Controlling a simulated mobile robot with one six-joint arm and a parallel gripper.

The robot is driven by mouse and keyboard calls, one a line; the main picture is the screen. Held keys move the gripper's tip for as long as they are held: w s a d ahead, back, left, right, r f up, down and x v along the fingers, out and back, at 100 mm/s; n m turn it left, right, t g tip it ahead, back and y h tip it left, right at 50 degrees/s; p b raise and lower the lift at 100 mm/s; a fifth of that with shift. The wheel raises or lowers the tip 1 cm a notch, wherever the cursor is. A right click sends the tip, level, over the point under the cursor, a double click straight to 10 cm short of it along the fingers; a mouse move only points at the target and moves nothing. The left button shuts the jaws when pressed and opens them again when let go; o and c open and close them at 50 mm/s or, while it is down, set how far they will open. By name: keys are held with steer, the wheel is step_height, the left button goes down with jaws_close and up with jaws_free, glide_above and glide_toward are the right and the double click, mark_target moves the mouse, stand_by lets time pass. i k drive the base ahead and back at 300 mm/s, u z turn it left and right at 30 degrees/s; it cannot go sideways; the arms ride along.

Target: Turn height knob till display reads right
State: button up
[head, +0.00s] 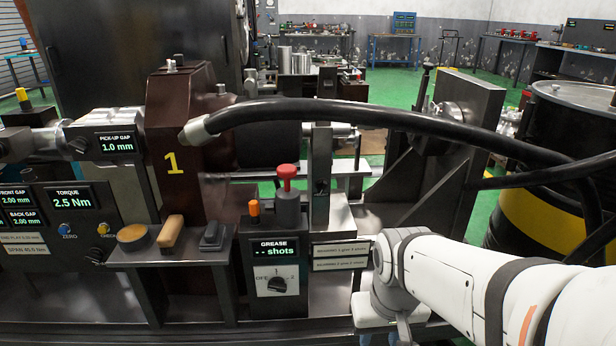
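No knob in view is legibly marked as height. A black knob (80,146) sits left of the pick-up gap display (115,143), which reads 1.0 mm. Another dark knob (97,255) is low on the left panel, partly in shadow. A black selector knob (277,284) sits under the grease display (274,248), which reads "-- shots". The torque display (72,202) reads 2.5 Nm. The front gap display (15,197) and back gap display (22,217) both read 2.00 mm. My gripper (388,318) is right of the grease box, apart from these knobs; its fingers cannot be made out.
A thick black hose (330,112) arches across the fixture to the right. A red-topped plunger (287,176) and an orange-capped part (254,209) stand on the grease box. A wooden-handled tool (170,232) lies on the front shelf. A black-and-yellow drum (560,150) stands at right.

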mark_target(321, 186)
steer(key=z, duration=1.5)
steer(key=i, duration=0.35)
steer(key=u, duration=1.45)
steer(key=i, duration=0.5)
steer(key=u, duration=0.05)
